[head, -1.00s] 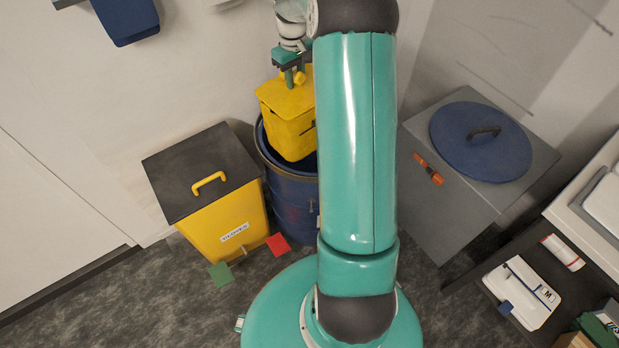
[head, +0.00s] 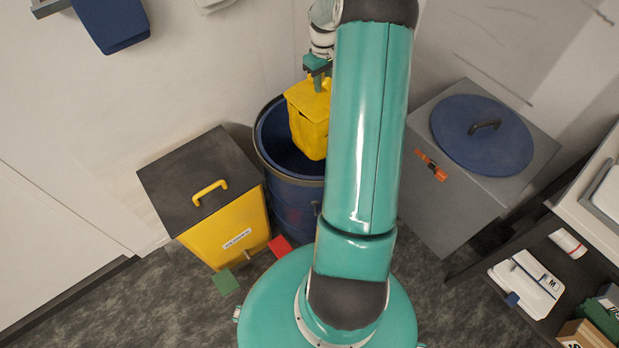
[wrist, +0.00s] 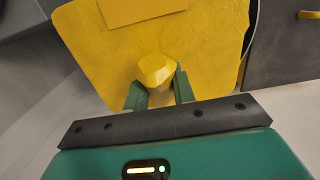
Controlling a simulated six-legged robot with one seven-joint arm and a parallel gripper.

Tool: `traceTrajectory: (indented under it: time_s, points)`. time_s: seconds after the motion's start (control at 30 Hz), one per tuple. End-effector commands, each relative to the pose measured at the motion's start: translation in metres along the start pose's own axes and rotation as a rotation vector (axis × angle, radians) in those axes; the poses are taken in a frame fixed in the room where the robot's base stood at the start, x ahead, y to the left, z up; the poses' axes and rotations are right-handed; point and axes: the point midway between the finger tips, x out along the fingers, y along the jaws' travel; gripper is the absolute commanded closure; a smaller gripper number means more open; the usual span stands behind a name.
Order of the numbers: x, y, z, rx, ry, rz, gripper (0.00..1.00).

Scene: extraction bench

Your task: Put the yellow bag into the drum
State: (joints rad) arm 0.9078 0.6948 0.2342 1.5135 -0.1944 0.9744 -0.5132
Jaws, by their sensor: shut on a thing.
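The yellow bag (head: 310,122) hangs from my gripper (head: 318,84) over the mouth of the blue drum (head: 290,192). In the head view its lower part overlaps the drum's opening, toward the right side; my arm hides the drum's right part. I cannot tell whether the bag's bottom is below the rim. In the wrist view, my gripper (wrist: 160,85) is shut on the knob-like yellow top (wrist: 155,70) of the bag, whose body fills the upper middle.
A yellow bin (head: 230,235) with a dark lid stands left of the drum. Right of it is a grey cabinet (head: 440,210) bearing a blue lid (head: 482,138) and an orange tool (head: 432,166). Red (head: 280,246) and green (head: 225,282) cards lie by the bin.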

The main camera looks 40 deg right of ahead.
Motion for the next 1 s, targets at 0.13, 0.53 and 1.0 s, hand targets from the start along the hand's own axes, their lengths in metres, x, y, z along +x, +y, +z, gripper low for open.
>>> traceTrajectory:
  time_s: [0.13,0.53,1.0]
  points:
    - [0.001,0.010,0.008,0.011,0.002,0.003,1.00]
    - [0.065,0.010,0.010,0.011,0.000,0.000,1.00]
    - [0.162,0.010,0.005,0.011,0.000,0.001,1.00]
